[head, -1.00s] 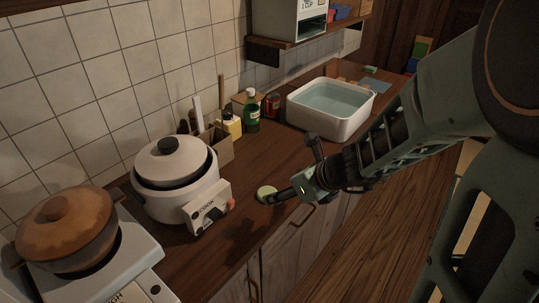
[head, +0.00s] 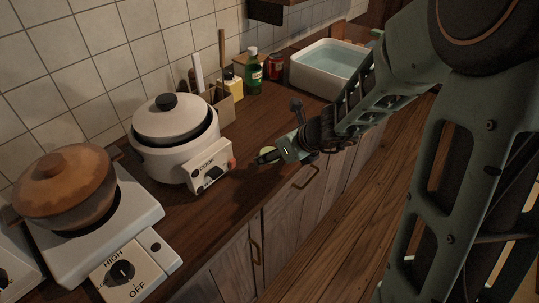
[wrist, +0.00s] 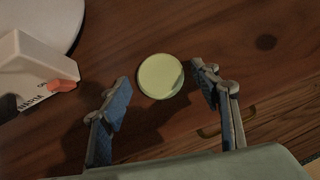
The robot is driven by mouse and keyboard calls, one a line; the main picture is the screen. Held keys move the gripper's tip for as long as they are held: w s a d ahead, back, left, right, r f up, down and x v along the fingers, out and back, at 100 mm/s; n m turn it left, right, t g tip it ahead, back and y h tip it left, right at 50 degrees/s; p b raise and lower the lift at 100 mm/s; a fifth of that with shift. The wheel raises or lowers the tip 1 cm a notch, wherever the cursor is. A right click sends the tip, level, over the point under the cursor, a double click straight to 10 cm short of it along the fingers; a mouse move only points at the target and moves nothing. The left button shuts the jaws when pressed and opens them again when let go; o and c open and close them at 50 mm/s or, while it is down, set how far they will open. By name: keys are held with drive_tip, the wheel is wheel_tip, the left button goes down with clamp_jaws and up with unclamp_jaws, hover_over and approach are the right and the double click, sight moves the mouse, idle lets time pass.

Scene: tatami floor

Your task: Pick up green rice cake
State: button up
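The green rice cake (wrist: 160,76) is a flat, pale green disc on the dark wooden counter. In the wrist view it lies just beyond and between my two fingertips. In the head view the rice cake (head: 267,151) is partly hidden behind my gripper (head: 283,131). My gripper also shows in the wrist view (wrist: 160,85), open and empty, with blue-padded fingers on either side. The right fingertip looks close to the cake's edge; I cannot tell whether it touches.
A white rice cooker (head: 174,137) stands left of the cake, its control box (wrist: 38,70) close to my left finger. A stove with a brown pot (head: 65,183) is further left. Bottles (head: 253,72) and a white water basin (head: 325,70) stand behind. The counter's front edge is near.

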drive_tip(key=c, duration=0.9)
drive_tip(key=shift+r, duration=0.1)
drive_tip(key=shift+c, duration=0.2)
